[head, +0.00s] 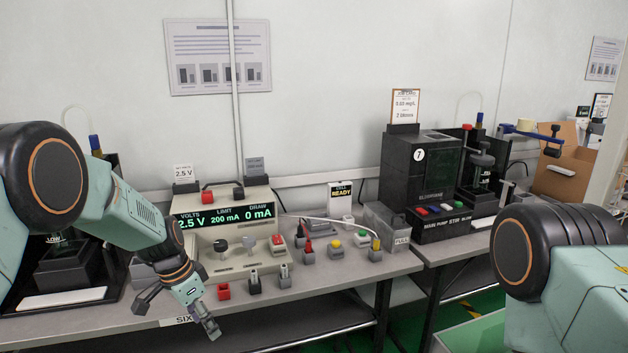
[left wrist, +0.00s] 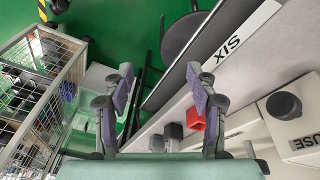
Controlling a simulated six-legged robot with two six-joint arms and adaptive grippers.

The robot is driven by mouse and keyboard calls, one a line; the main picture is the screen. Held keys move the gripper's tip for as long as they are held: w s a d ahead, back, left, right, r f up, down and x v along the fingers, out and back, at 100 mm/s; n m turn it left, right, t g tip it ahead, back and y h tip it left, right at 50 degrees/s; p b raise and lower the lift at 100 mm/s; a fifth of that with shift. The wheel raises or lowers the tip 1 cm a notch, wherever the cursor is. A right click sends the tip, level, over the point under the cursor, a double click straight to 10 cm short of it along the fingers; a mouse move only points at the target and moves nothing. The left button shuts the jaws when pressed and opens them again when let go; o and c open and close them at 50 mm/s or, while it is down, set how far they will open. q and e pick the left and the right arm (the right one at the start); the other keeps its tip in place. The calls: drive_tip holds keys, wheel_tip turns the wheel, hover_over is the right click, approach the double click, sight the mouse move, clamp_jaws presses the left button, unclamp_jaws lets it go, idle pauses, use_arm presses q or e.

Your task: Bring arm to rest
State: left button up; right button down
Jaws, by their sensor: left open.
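My left arm comes in from the left in the head view. Its gripper (head: 180,312) hangs at the front edge of the bench (head: 330,281), beside the SIX label (head: 182,320). In the left wrist view the left gripper (left wrist: 161,84) has its two fingers wide apart with nothing between them. On the right of the head view a big black joint and pale green link (head: 575,290) of my right arm show. The right gripper is out of frame.
A power supply (head: 225,262) reading 2.5 V stands behind the left gripper. A red block (head: 224,291) and plugs sit before it. A black tester (head: 422,168) stands to the right. A wire cart (left wrist: 38,100) and a stool (left wrist: 187,38) stand on the floor.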

use_arm(q)
drive_tip(key=s+f+n+g+y, duration=0.1)
drive_tip(key=s+f+n, duration=0.1)
drive_tip(key=s+f, duration=0.7)
drive_tip(key=s+f+n+y, duration=0.1)
drive_tip(key=s+f+n, duration=0.2)
drive_tip(key=s+f, duration=0.6)
drive_tip(key=s+r+n, duration=0.1)
drive_tip(key=s+n, duration=0.1)
drive_tip(key=s, duration=1)
drive_tip(key=s+r+n, duration=0.2)
drive_tip(key=s, duration=1)
drive_tip(key=shift+d+r, duration=0.3)
